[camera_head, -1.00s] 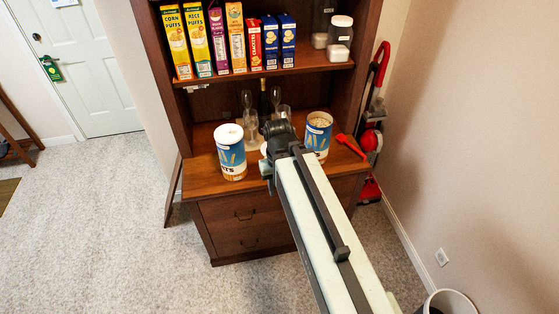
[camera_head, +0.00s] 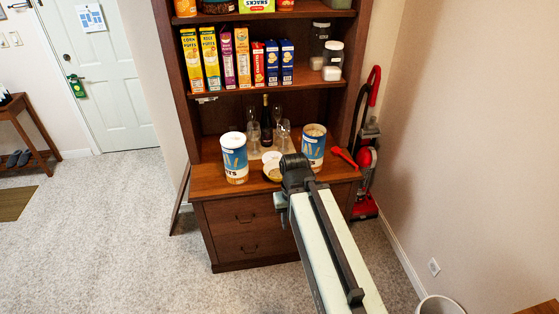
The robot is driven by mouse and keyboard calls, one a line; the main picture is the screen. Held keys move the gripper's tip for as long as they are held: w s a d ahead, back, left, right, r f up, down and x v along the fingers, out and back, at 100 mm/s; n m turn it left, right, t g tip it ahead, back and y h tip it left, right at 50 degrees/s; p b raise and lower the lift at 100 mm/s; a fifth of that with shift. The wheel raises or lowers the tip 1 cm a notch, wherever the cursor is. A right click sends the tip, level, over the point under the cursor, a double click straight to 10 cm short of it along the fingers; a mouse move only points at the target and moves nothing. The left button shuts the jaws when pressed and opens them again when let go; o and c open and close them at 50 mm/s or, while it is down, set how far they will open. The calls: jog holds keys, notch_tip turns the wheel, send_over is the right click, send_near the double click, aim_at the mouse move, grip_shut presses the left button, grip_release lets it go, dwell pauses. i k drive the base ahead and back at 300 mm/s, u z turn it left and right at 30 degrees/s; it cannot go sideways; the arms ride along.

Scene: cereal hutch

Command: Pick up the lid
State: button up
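A pale round lid (camera_head: 271,157) is on the wooden counter of the hutch, between two blue canisters. A second pale round piece with a tan middle (camera_head: 272,173) shows just in front of it; I cannot tell if they are one object. The left canister (camera_head: 234,158) has a white lid on top. The right canister (camera_head: 313,147) is open, with pale contents showing. My gripper (camera_head: 295,167) is at the counter's front, just right of the round pieces and in front of the right canister. Its fingers are hidden, so its opening does not show.
Clear glasses (camera_head: 253,137) and a dark bottle (camera_head: 266,122) stand behind the lid. A red scoop-like item (camera_head: 344,157) lies right of the open canister. Cereal boxes (camera_head: 227,58) fill the shelf above. A red vacuum (camera_head: 366,160) stands right of the hutch. Carpet in front is free.

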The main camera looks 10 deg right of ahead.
aim_at(273, 158)
jog(key=z, duration=0.7)
jog(key=i, duration=1.55)
jog(key=u, duration=2.6)
